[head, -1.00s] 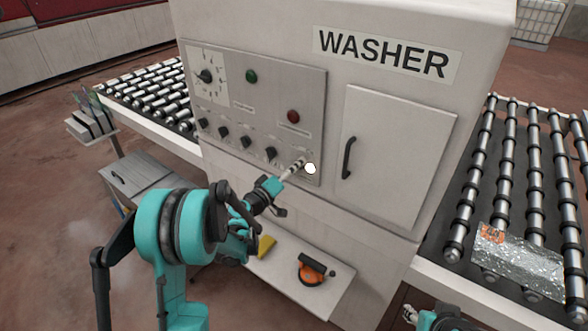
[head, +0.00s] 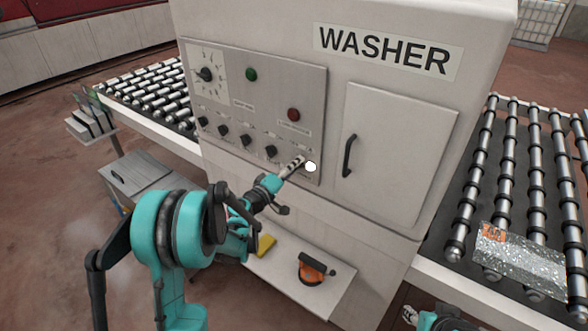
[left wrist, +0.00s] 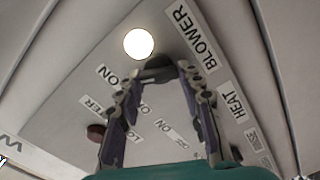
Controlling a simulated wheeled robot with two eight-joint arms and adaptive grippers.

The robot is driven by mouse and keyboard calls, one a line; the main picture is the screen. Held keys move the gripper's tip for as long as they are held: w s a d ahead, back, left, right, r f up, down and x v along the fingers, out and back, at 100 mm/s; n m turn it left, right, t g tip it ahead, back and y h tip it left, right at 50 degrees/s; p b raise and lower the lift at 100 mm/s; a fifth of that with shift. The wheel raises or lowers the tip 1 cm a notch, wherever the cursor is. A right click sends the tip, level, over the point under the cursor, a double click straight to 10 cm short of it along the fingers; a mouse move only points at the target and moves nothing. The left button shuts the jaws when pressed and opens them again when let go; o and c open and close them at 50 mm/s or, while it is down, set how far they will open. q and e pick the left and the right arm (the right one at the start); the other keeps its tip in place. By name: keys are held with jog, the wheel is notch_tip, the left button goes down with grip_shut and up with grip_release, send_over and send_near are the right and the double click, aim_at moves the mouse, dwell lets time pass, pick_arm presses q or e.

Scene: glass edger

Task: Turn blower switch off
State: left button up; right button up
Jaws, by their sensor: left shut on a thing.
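The blower switch (left wrist: 158,66) is a dark knob beside the BLOWER label (left wrist: 195,38) in the left wrist view. My left gripper (left wrist: 160,78) has its two fingers closed together on the knob, partly covering it. In the head view my left gripper (head: 297,163) reaches the lower right corner of the washer's control panel (head: 318,110), and its fingers hide the switch there. ON and OFF labels lie near the fingers; which one the knob points to is unclear. My right gripper (head: 411,315) shows only partly at the bottom edge, and its jaws cannot be read.
A round white spot (head: 310,166) glows beside the left fingertips. Several other black knobs (head: 246,141) line the panel to the left. A black door handle (head: 349,155) is to the right. Below, a shelf (head: 325,290) holds an orange-and-black tool (head: 312,268) and a yellow item (head: 266,245).

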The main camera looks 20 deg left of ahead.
pick_arm(q)
jog(key=n+b, duration=0.1)
jog(key=n, duration=0.3)
jog(key=n+b, duration=0.1)
jog(key=n, duration=0.3)
jog(key=n+b, duration=0.2)
jog(key=n, duration=0.2)
jog(key=shift+f, duration=0.25)
dwell(0.5)
jog(key=o, duration=1.2)
jog(key=shift+c, duration=0.2)
jog(key=shift+s, duration=0.1)
jog(key=v, duration=1.2)
